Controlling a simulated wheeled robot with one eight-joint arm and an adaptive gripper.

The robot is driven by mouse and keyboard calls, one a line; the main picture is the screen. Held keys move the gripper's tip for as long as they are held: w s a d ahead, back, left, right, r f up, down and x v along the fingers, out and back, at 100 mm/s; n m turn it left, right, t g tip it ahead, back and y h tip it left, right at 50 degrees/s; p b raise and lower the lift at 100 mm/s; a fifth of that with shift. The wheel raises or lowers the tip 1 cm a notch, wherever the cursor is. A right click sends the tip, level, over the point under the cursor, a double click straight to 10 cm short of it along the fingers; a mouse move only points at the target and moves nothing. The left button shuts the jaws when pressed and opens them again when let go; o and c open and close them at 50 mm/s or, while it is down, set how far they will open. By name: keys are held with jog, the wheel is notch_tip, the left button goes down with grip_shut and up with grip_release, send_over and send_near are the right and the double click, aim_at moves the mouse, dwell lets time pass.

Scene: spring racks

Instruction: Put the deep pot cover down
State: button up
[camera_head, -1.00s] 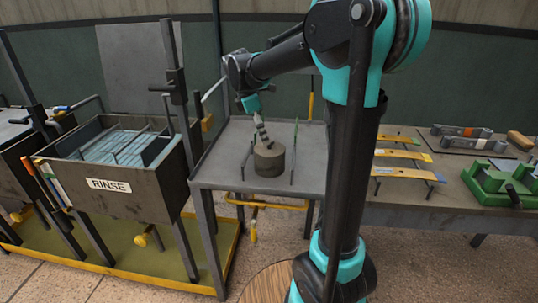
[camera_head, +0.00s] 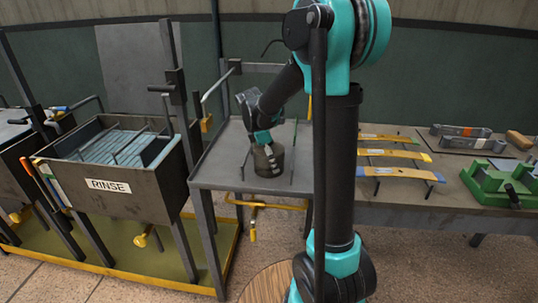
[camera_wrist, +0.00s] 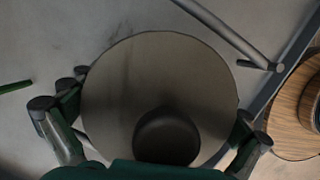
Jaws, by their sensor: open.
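The deep pot cover, which I take to be the grey-brown round drum (camera_head: 270,168), sits upright on the grey metal stand top. In the wrist view its round top (camera_wrist: 160,75) fills the middle, with a dark round recess or knob (camera_wrist: 167,137) near its lower edge. My gripper (camera_head: 264,143) is low over the cover and hides part of its top. In the wrist view my gripper (camera_wrist: 150,128) is open, its fingers spread left and right of the cover. Whether the fingers touch its side cannot be told.
The grey stand top (camera_head: 222,165) has thin upright bars beside the cover and free room on its left. The RINSE tank (camera_head: 110,186) stands left. A bench with curved colored strips (camera_head: 395,154) and a green fixture (camera_head: 502,185) is at right.

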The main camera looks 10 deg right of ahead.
jog(key=shift+c, duration=0.6)
jog(key=c, duration=1.1)
jog(key=shift+c, duration=0.2)
